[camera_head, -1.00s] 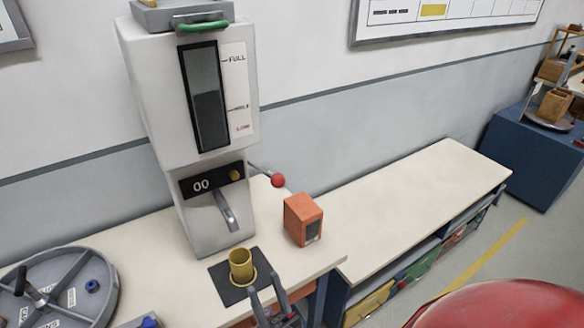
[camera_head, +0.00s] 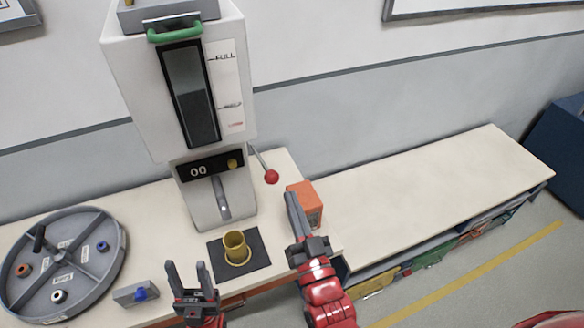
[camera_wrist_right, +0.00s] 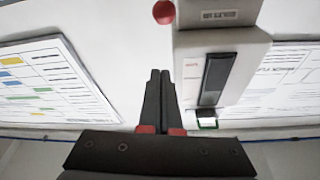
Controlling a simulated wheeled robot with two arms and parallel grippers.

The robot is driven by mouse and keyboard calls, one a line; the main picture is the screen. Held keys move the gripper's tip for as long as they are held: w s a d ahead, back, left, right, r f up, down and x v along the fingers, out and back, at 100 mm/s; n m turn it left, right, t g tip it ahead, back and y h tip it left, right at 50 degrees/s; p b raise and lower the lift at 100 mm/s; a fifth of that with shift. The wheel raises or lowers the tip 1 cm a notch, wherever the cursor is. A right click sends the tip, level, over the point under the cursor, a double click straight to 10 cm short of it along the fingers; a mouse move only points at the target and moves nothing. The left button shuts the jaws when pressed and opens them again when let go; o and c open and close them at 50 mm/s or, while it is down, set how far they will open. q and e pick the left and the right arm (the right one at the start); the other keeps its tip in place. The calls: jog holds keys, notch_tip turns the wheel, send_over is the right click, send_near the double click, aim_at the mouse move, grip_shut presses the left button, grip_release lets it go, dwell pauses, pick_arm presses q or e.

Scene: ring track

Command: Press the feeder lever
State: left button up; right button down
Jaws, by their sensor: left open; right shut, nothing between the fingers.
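The feeder (camera_head: 180,80) is a tall white machine with a level window and a display reading 00. Its lever, a thin rod with a red ball knob (camera_head: 271,177), sticks out from its right side. A brass cup (camera_head: 236,248) stands on a dark mat under the spout. My right gripper (camera_head: 293,205) is shut and empty, in front of the orange box, below and right of the knob. In the right wrist view the shut fingers (camera_wrist_right: 158,80) point toward the red knob (camera_wrist_right: 164,12), apart from it. My left gripper (camera_head: 188,275) is open and empty, left of and nearer than the cup.
A grey round divided tray (camera_head: 68,262) with small rings is at left. A grey block with a blue button (camera_head: 140,294) is beside it. The orange box (camera_head: 306,198) stands right of the feeder. The bench at right (camera_head: 440,175) is clear.

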jog(key=shift+a, duration=0.1)
jog(key=x, duration=1)
jog(key=f, duration=0.4)
jog(key=shift+s+a+p, duration=0.2)
jog(key=shift+a+p, duration=0.15)
